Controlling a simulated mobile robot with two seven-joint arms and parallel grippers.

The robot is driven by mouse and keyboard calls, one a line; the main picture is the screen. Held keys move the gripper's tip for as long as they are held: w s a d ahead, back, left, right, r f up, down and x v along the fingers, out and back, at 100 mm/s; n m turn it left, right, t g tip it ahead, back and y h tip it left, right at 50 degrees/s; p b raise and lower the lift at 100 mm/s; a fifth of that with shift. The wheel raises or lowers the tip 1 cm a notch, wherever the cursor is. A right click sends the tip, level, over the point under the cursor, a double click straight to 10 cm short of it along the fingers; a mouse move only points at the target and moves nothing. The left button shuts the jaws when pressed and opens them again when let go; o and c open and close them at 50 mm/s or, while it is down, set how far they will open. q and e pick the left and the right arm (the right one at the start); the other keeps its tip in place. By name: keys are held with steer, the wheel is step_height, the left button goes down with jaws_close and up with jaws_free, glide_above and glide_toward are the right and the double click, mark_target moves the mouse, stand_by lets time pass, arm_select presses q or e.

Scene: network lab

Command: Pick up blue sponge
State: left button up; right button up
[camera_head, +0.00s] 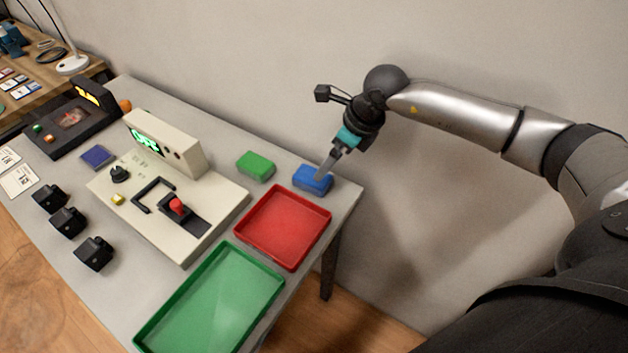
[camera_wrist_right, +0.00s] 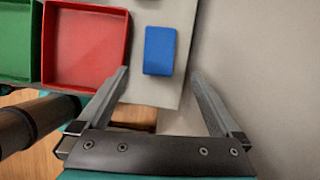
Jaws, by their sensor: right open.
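The blue sponge (camera_head: 313,181) lies on the grey table near its back right corner, behind the red tray. In the right wrist view the blue sponge (camera_wrist_right: 159,51) lies ahead of the fingertips, between their lines. My right gripper (camera_head: 325,172) reaches in from the right and points down at the sponge, covering a little of it in the head view. Its fingers stand wide apart with nothing between them in the right wrist view (camera_wrist_right: 160,78). I cannot tell the exact height of the fingertips above the sponge. My left gripper is not in view.
A green sponge (camera_head: 256,166) lies left of the blue one. A red tray (camera_head: 246,231) and a green tray (camera_head: 143,335) stand in front. A beige console (camera_head: 225,203) fills the table's middle. The wall (camera_head: 265,60) runs close behind the table.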

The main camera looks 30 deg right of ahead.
mark_target(325, 180)
steer(key=x, duration=0.3)
steer(key=shift+w+f+b, duration=0.1)
steer(key=shift+f+b, duration=0.2)
steer(key=shift+f, duration=0.15)
steer(key=x, duration=0.1)
steer(key=b+x, duration=0.1)
steer(key=x, duration=0.2)
steer(key=shift+w+a+f, duration=0.1)
steer(key=shift+w+a, duration=0.15)
steer(key=shift+a, duration=0.15)
steer(key=shift+f, duration=0.25)
steer(key=shift+w, duration=0.1)
steer(key=c, duration=1.4)
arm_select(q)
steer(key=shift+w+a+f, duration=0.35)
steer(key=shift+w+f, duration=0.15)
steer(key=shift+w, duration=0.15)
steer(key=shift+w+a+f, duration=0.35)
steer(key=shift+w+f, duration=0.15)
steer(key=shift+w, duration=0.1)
arm_select(e)
steer(key=shift+o, duration=0.2)
